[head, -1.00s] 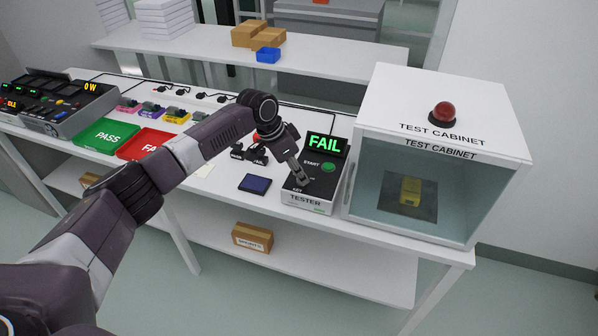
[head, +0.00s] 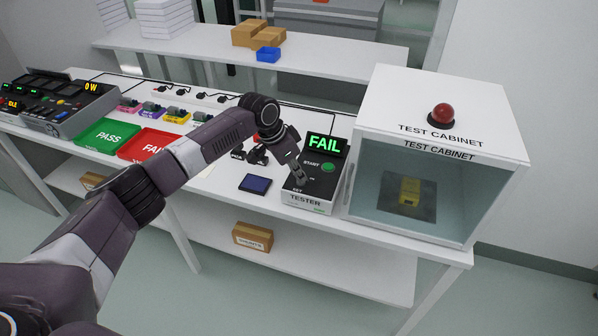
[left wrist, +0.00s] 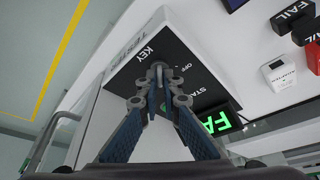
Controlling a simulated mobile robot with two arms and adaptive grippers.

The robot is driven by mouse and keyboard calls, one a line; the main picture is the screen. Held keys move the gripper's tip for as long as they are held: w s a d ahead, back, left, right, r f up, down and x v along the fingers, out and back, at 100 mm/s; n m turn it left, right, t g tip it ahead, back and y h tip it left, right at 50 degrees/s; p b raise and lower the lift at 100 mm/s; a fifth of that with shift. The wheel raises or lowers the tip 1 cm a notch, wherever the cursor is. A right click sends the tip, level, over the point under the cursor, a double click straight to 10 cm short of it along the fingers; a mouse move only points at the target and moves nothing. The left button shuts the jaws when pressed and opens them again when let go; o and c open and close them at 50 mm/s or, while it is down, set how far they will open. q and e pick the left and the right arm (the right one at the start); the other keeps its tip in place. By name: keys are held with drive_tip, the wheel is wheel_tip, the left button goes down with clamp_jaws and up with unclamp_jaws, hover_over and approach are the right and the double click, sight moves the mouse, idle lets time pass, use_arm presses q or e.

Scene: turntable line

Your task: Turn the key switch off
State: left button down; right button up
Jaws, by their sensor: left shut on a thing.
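The tester (head: 313,201) is a box with a black sloped top, a green START button (head: 327,168) and a display (head: 326,144) reading FAIL in green. My left gripper (head: 299,181) is at the lower left of its top. In the left wrist view my left gripper (left wrist: 158,73) is shut on the key switch, between the KEY and OFF labels on the tester top (left wrist: 128,72). The fingers hide most of the key, so its angle cannot be read. My right gripper is not in view.
The test cabinet (head: 375,110) stands right of the tester, with a red dome lamp (head: 443,113) on top and a yellow item (head: 410,191) inside. A dark blue pad (head: 255,184) lies left of the tester. Green PASS (head: 107,135) and red FAIL (head: 146,143) trays lie further left.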

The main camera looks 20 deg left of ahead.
use_arm(q)
drive_tip(key=n+p, duration=0.2)
drive_tip(key=p, duration=0.1)
drive_tip(key=n+y+p, duration=0.1)
drive_tip(key=n+p, duration=0.2)
drive_tip(key=n+t+y+p, duration=0.1)
drive_tip(key=n+p, duration=0.1)
drive_tip(key=p, duration=0.2)
drive_tip(key=shift+s+d+r, duration=0.1)
drive_tip(key=shift+d+r, duration=0.2)
drive_tip(key=shift+n+y+p, duration=0.4)
drive_tip(key=shift+n+p, duration=0.05)
drive_tip(key=shift+n, duration=0.15)
drive_tip(key=shift+d+f+n+y+p, duration=0.1)
drive_tip(key=shift+n+y+p, duration=0.2)
drive_tip(key=shift+n+p, duration=0.5)
drive_tip(key=n+y, duration=0.1)
drive_tip(key=n, duration=0.2)
drive_tip(key=shift+f, duration=0.1)
drive_tip(key=shift+n+g+y, duration=0.3)
drive_tip(key=shift+n+y, duration=0.3)
drive_tip(key=shift+n, duration=1)
drive_tip(key=c, duration=2.1)
unclamp_jaws()
